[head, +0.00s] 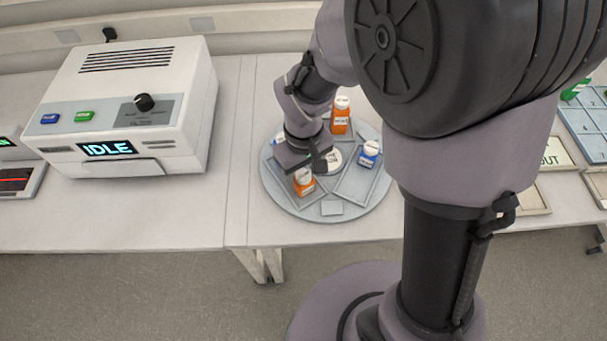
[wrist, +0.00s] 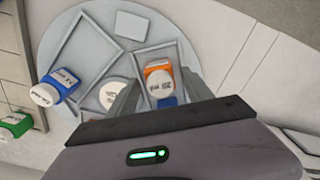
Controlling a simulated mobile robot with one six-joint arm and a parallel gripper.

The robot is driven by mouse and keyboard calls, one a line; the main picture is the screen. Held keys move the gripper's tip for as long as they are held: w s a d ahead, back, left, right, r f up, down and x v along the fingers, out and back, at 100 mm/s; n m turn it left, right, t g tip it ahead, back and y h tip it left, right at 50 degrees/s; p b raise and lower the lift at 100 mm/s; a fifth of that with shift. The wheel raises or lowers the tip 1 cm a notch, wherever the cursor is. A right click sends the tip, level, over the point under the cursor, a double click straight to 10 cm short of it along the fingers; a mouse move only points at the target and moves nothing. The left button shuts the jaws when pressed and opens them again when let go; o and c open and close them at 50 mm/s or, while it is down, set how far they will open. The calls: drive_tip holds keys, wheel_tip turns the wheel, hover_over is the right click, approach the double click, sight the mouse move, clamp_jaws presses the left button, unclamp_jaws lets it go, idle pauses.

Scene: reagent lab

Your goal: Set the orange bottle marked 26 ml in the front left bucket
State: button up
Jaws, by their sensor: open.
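The orange bottle marked 26 ml (head: 305,187) has a white cap and stands at the front left bucket (head: 310,198) of the round grey plate. In the wrist view this bottle (wrist: 158,80) shows between the two fingers, with "26" readable on its white face. My gripper (wrist: 160,95) is open, with one finger on each side of the bottle; whether they touch it I cannot tell. In the head view my gripper (head: 308,165) is just above and behind the bottle and hides part of that bucket. The front left bucket's rim (wrist: 176,44) also shows in the wrist view.
Another orange bottle (head: 340,120) stands at the back of the plate. A blue bottle (head: 370,155) stands at the right; another blue one (head: 279,138) is partly hidden at the left. The front right bucket (head: 352,190) is empty. A white machine reading IDLE (head: 130,110) stands left.

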wheel_tip(320, 180, up, 10)
drive_tip(key=p, duration=0.3)
wheel_tip(320, 180, up, 5)
drive_tip(key=m+t, duration=0.1)
drive_tip(key=m, duration=0.1)
hover_over(304, 175)
drive_tip(key=s+d, duration=0.1)
drive_tip(key=d, duration=0.1)
drive_tip(key=s+d+r+m+t+y, duration=0.2)
drive_tip(key=s+d+r+m+t, duration=0.2)
drive_tip(key=s+r+m, duration=0.4)
drive_tip(key=shift+s+d+r+t, duration=0.4)
drive_tip(key=shift+s+r, duration=0.1)
drive_tip(key=shift+s, duration=0.7)
